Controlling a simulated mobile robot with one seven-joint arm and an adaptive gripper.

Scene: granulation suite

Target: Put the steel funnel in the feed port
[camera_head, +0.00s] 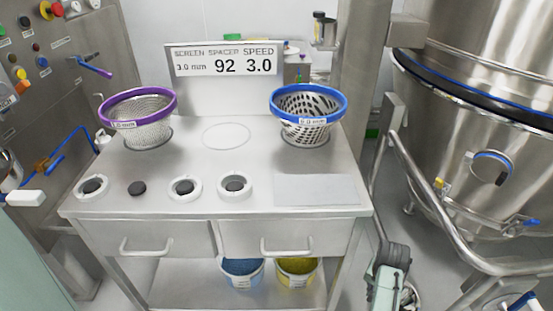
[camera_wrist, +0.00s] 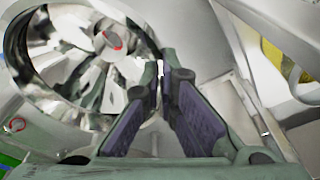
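A shiny round steel piece (camera_wrist: 75,45) with a wide rim fills the upper left of the wrist view. Its inside mirrors its surroundings; I cannot tell for sure whether it is the steel funnel. In the head view my arm reaches down low, right of the bench, and the fingertips are not clear there. A small steel cup-like fitting (camera_head: 325,31) shows behind the bench; I cannot tell whether it is the feed port.
The steel bench (camera_head: 215,205) carries a purple-rimmed basket (camera_head: 137,108) and a blue-rimmed basket (camera_head: 308,105). Blue (camera_head: 242,272) and yellow (camera_head: 296,272) tubs stand on its lower shelf. A large steel vessel (camera_head: 480,120) and pipe rails (camera_head: 430,215) crowd the right side.

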